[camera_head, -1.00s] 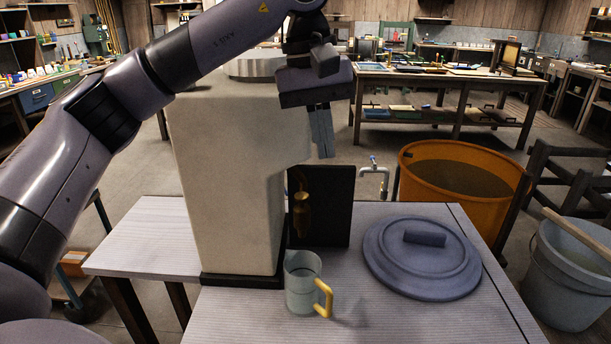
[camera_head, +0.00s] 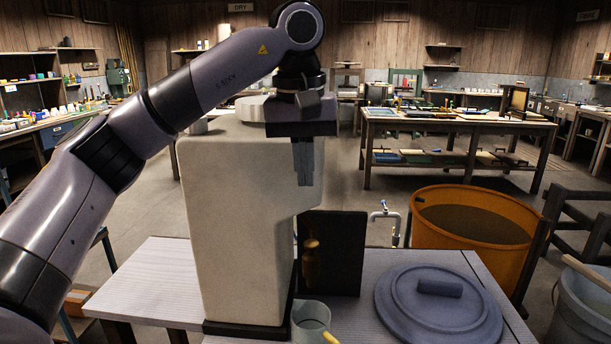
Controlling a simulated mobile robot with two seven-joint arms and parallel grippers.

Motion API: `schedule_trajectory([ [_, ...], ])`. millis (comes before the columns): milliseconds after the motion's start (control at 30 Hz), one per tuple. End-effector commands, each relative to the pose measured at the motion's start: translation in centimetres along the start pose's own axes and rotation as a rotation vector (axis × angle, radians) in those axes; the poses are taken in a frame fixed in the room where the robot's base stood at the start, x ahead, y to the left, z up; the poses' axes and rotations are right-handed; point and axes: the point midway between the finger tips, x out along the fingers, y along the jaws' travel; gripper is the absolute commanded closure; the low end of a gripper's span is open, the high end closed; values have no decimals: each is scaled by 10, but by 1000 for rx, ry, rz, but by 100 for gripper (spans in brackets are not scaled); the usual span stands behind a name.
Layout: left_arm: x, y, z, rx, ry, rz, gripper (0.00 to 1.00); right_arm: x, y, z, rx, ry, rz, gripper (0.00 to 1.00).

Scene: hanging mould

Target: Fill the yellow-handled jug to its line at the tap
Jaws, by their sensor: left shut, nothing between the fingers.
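The jug (camera_head: 309,322), grey and see-through with a yellow handle (camera_head: 331,338), stands on the table at the bottom edge of the head view. Its lower part is cut off by the frame, and its fill line and contents cannot be made out. A brass tap (camera_head: 311,262) sits above it, against a dark panel beside the cream dispenser body. My left gripper (camera_head: 305,184) points down in front of the dispenser's upper right side, well above the jug. Its fingers are shut and empty. My right gripper is out of the frame.
A grey round lid (camera_head: 437,316) lies on the table (camera_head: 140,281) at right. The tall cream dispenser (camera_head: 235,230) stands beside the jug. Behind are a second, standing tap (camera_head: 384,216) and an orange tub (camera_head: 470,266) of dark liquid. A grey bucket (camera_head: 582,310) is at far right.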

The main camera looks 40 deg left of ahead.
Motion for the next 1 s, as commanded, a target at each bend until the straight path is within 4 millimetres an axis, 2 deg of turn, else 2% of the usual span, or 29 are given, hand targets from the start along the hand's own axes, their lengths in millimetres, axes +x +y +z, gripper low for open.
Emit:
schedule_trajectory([
  [33,15,0,0,0,-4,-2,100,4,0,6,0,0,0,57],
  [233,51,0,0,-1,-3,-1,100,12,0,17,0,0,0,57],
  [500,95,-1,0,-1,-1,-2,100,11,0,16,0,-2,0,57],
  [700,110,0,0,-1,-1,-1,100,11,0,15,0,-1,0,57],
  [1000,112,0,0,-1,0,0,100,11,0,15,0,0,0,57],
])
